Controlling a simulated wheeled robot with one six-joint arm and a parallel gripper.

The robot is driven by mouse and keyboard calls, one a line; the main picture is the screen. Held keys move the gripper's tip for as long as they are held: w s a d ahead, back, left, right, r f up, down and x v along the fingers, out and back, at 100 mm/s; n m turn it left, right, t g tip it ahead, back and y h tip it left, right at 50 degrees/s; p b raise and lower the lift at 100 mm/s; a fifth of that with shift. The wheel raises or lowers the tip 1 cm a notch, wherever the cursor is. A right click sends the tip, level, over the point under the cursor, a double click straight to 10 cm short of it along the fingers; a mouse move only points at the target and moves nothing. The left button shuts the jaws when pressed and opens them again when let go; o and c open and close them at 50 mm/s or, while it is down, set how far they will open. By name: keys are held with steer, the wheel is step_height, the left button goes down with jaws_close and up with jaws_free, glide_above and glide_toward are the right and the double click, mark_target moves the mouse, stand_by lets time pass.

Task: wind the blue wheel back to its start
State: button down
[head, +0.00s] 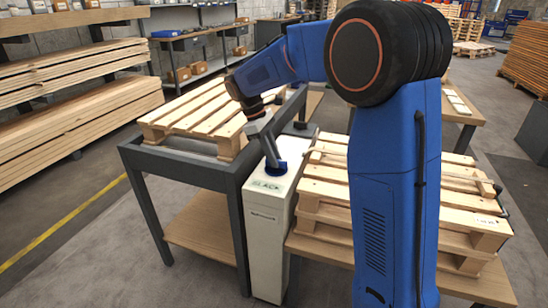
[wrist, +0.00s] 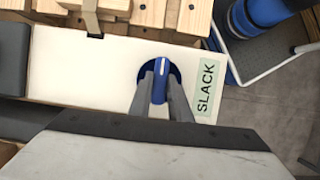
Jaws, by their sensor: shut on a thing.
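The blue wheel (wrist: 173,76) is a small round knob with a raised grip bar and a white line on it. It sits on the top of a cream cabinet (wrist: 75,62), beside a green label reading SLACK (wrist: 205,90). My gripper (wrist: 162,92) is over the wheel, with its two fingers on either side of the grip bar, shut on it. In the head view my gripper (head: 270,148) points down at the wheel (head: 277,168), which is partly hidden by the fingers. The cabinet (head: 262,235) stands upright between two benches.
A wooden pallet (head: 200,105) lies on the dark-framed bench (head: 185,170) left of the cabinet. Stacked pallets (head: 325,195) stand close on its right, partly behind my arm. A strap (wrist: 91,18) reaches the cabinet's edge. Open floor (head: 60,270) lies at the front left.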

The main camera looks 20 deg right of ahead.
steer(key=c, duration=1.6)
jaws_free()
steer(key=shift+c, duration=0.2)
steer(key=v, duration=1.7)
steer(key=shift+r, duration=0.2)
steer(key=s+d+f+m+t+y, duration=0.1)
steer(key=s+d+m+t, duration=0.3)
steer(key=s, duration=0.6)
steer(key=s+d+f+m+y, duration=0.1)
steer(key=s+d+y, duration=0.1)
steer(key=s+d, duration=0.6)
steer(key=s+f+m+t, duration=0.1)
steer(key=s+f+m, duration=0.2)
steer(key=s+f, duration=0.3)
steer(key=s+f+m+t, duration=0.2)
steer(key=s+f, duration=0.5)
steer(key=s, duration=0.7)
steer(key=shift+d+m+y, duration=0.4)
steer(key=shift+d+m, duration=0.05)
steer(key=shift+m, duration=0.05)
